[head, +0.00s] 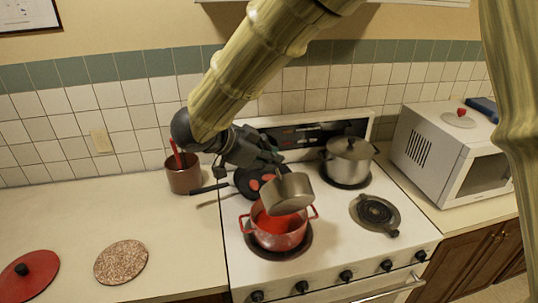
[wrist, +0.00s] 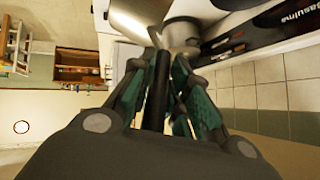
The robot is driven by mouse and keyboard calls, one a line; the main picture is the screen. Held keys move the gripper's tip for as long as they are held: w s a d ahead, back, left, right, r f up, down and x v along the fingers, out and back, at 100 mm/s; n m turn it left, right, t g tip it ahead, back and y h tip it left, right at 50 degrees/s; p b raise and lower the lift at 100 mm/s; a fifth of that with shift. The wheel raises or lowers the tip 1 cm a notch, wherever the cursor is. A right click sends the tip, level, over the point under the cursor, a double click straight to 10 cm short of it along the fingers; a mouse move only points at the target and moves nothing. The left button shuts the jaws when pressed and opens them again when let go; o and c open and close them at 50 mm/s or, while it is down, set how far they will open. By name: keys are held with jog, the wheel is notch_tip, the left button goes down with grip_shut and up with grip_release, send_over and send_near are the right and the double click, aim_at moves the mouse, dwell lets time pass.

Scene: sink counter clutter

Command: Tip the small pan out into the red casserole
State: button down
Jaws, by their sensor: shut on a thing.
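The small pan (head: 291,192), grey metal, hangs tilted just above the red casserole (head: 282,241). Its dark handle (wrist: 158,85) lies between the fingers of my gripper (head: 272,162), which is shut on it; the wrist view shows the fingers on both sides of the handle, with the pan's body (wrist: 138,14) beyond. The casserole stands on the front left burner, its two red handles at the sides. Bright orange-red shows below the pan, at the casserole's opening; I cannot tell whether it is falling contents or contents lying inside. The pan hides part of the casserole's far rim.
A dark frying pan (head: 246,184) with reddish contents sits behind the casserole, handle pointing left. A lidded steel pot (head: 349,161) stands back right. A brown utensil crock (head: 184,177), speckled round mat (head: 121,262) and red lid (head: 32,277) are left.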

jog(key=shift+w+a+r+n+g+p, duration=0.1)
jog(key=shift+w+a+n+g+p, duration=0.15)
jog(key=shift+w+p, duration=0.7)
jog(key=shift+w+a+n+g+p, duration=0.15)
jog(key=shift+w+a+g+p, duration=0.15)
jog(key=shift+p, duration=1.35)
jog(key=shift+n+g+h, duration=0.5)
jog(key=shift+g, duration=0.25)
jog(key=shift+w+a+f+p, duration=0.2)
jog(key=shift+w+a, duration=0.1)
jog(key=shift+w, duration=0.4)
jog(key=shift+w+a+f+p, duration=0.2)
jog(key=shift+w+a, duration=0.1)
jog(key=shift+w, duration=0.35)
jog(key=shift+w+a+f+p, duration=0.1)
jog(key=shift+w+a+f, duration=0.15)
jog(key=shift+w, duration=0.45)
jog(key=shift+s+r, duration=0.1)
